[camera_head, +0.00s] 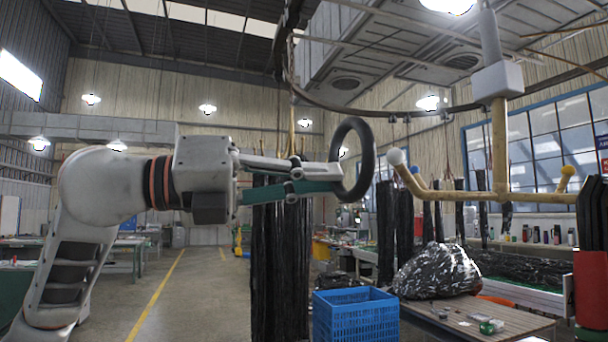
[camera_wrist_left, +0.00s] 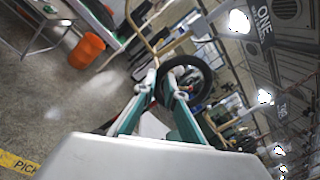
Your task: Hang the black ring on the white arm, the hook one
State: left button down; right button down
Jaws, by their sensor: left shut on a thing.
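My left gripper (camera_head: 334,178) is shut on the black ring (camera_head: 369,160), gripping its near-left side. The ring is held upright in the air, to the left of the hook arm. The hook arm (camera_head: 420,191) is a yellowish bent bar with a white ball tip (camera_head: 397,157), on a hanging post (camera_head: 499,140). The ring appears apart from the ball tip in the head view. In the left wrist view the ring (camera_wrist_left: 208,80) is at the fingertips, with the yellowish bar (camera_wrist_left: 180,41) beyond it. My right gripper is not in view.
A second arm with a yellow tip (camera_head: 567,172) sticks out on the post's right. A blue crate (camera_head: 355,316) and a table with a black-wrapped bundle (camera_head: 437,270) stand below. An overhead rail curves above.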

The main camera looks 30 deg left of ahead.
aim_at(341, 184)
pick_arm(q)
jog(key=shift+f+p+x, duration=0.15)
jog(key=shift+x, duration=0.65)
jog(key=shift+f+p+x, duration=0.15)
jog(key=shift+x, duration=0.7)
jog(key=w+d+f+b, duration=0.2)
jog(key=w+d+f, duration=0.4)
jog(key=w, duration=0.2)
jog(key=shift+w+b, duration=0.2)
jog(key=shift+b, duration=0.15)
jog(key=shift+f, duration=0.1)
dwell(0.3)
dwell(0.4)
